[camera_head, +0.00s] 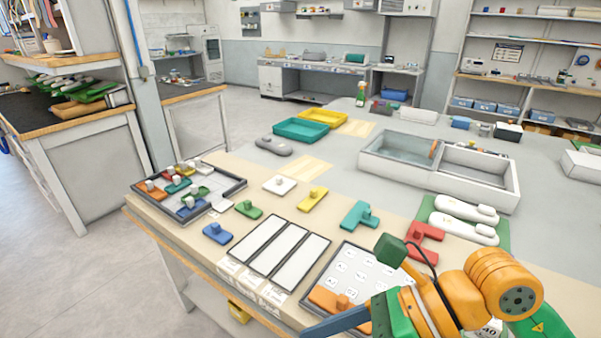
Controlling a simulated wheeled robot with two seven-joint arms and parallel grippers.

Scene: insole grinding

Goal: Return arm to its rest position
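My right arm (455,295), orange and green, reaches in from the lower right over the front edge of the table. A dark blue finger-like part of my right gripper (335,322) points left, low over the table's front edge. The rest of the gripper is hidden by the arm or cut off, so its opening cannot be told. Nothing is clearly seen held in it. My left arm and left gripper are not in view.
Near the arm are a white numbered board (352,268), an orange block (330,299), a red block (425,232) and white insole-like pieces (466,208) on a green mat. A three-panel white board (283,247) and black-rimmed tray (236,184) lie left. A grey divided bin (440,186) stands behind.

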